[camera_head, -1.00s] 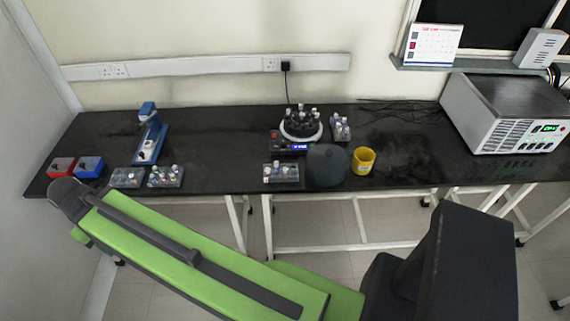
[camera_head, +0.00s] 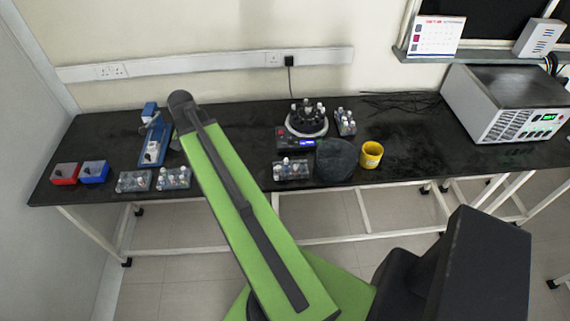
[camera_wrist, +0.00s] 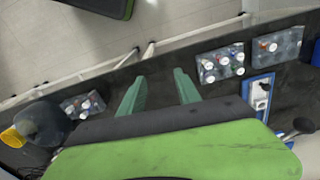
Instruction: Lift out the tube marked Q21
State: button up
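Capped tubes stand in clear racks on the black bench, and no marking is legible, so I cannot tell which is Q21. In the head view, two racks (camera_head: 134,181) (camera_head: 174,178) stand at the left, one rack (camera_head: 291,171) at the front middle and one rack (camera_head: 345,122) behind. More tubes sit in the dark rotor of a device (camera_head: 305,121). My gripper (camera_wrist: 160,90) shows two green fingers apart with nothing between them, over the bench. In the wrist view, racks (camera_wrist: 220,62) (camera_wrist: 277,46) lie right of it and another rack (camera_wrist: 82,104) left.
A blue stand (camera_head: 154,146) and red (camera_head: 65,174) and blue (camera_head: 95,172) boxes are at the left. A large grey machine (camera_head: 505,105) is at right. Bench between cup and machine is mostly clear.

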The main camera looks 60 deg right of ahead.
jog(key=s+d+r+m+p, duration=0.1)
jog(key=s+d+m, duration=0.3)
jog(key=d, duration=0.4)
jog(key=s+d+r+m+p, duration=0.1)
jog(key=s+d+r+m, duration=0.1)
jog(key=s+d+m, duration=0.35)
jog(key=m, duration=0.5)
send_over(286, 159)
jog(key=shift+n, duration=0.25)
notch_tip(286, 159, down, 17)
jog(key=b, duration=1.7)
jog(key=shift+s+f, duration=0.15)
jog(key=shift+r, duration=0.2)
jog(key=shift+c, duration=0.2)
grip_shut()
